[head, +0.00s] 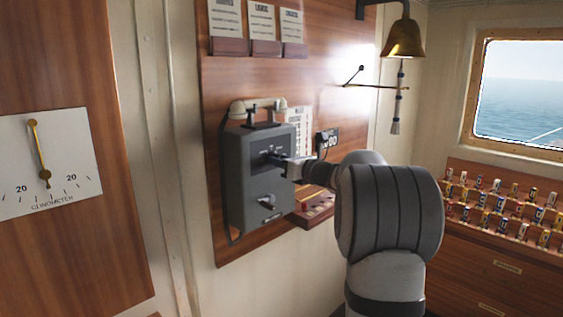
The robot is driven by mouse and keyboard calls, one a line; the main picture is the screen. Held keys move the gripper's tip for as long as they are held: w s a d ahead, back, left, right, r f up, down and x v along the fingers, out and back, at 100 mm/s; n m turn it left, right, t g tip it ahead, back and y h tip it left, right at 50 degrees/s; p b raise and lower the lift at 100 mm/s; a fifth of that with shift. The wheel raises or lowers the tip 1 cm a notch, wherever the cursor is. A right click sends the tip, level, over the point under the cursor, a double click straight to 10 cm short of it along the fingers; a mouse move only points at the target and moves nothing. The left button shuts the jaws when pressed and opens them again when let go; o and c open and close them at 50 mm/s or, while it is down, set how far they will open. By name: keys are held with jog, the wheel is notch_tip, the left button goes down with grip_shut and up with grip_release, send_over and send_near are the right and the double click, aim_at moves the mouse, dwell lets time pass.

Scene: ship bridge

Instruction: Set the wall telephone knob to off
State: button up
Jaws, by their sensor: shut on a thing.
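The wall telephone (247,200) is a dark grey box on a wooden wall panel in the head view, with a pale handset (256,108) on top. My gripper (277,157) is at the upper part of its front face, shut on the knob there. The fingers hide most of that knob, so its setting cannot be read. A second, lower fitting (267,202) shows on the front face, below my gripper. My arm reaches in from the right.
A brass bell (403,38) with a hanging rope (397,100) is at the upper right. A small wooden shelf (313,212) sits right of the telephone, behind my arm. A clinometer (45,165) hangs at left. A rack of small flags (505,208) stands at right.

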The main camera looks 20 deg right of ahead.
jog(key=shift+c, duration=0.8)
jog(key=shift+f+b, duration=0.15)
jog(key=shift+b, duration=0.35)
jog(key=shift+f+n+b, duration=0.1)
jog(key=shift+n+b, duration=12.7)
jog(key=shift+n, duration=0.6)
jog(key=o, duration=1)
